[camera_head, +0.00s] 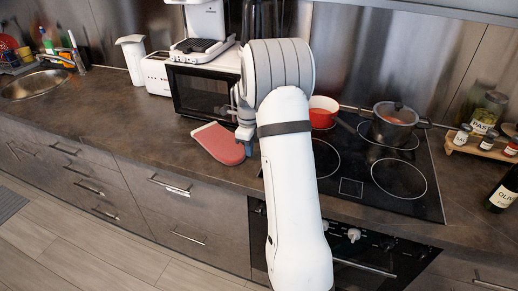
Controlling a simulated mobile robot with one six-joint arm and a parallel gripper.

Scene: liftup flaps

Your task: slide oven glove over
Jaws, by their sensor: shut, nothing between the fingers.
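The oven glove (217,143) is red with a pale edge and lies flat on the dark counter, left of the hob and in front of the microwave. My gripper (245,147) is at the glove's right end, low over the counter. It is shut with nothing held; whether it touches the glove I cannot tell. My white arm hides part of the counter and hob beside it.
The black hob (398,178) carries a red pan (322,113) and a dark pot (393,123). The microwave (203,92) stands behind the glove. An oil bottle (506,190) is at the far right. The counter left of the glove is clear up to the sink (36,84).

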